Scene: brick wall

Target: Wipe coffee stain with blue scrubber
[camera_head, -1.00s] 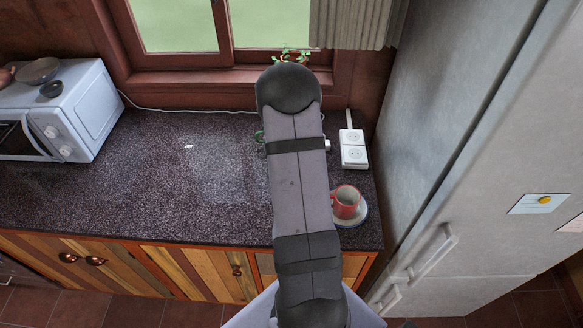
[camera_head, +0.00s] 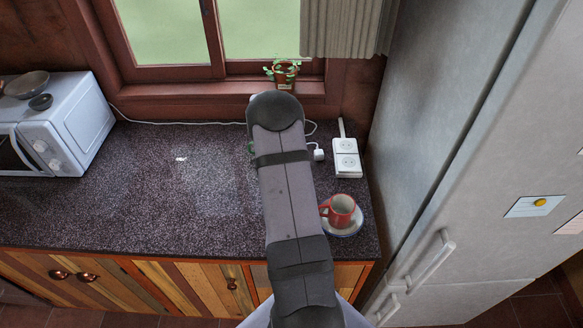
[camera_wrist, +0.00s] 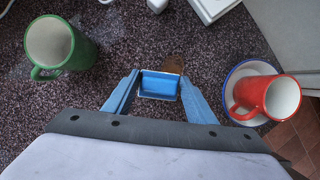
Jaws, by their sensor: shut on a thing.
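In the wrist view the blue scrubber (camera_wrist: 158,85) sits between the two blue fingers of my gripper (camera_wrist: 160,79), which is shut on it. The brown coffee stain (camera_wrist: 174,64) shows on the dark speckled counter (camera_wrist: 120,45), just beyond the scrubber and partly hidden by it. I cannot tell whether the scrubber touches the counter. In the head view my arm hides the gripper, scrubber and stain.
A green mug (camera_wrist: 60,46) is to the left. A power strip (camera_head: 345,158) is behind, the fridge (camera_head: 450,130) at right.

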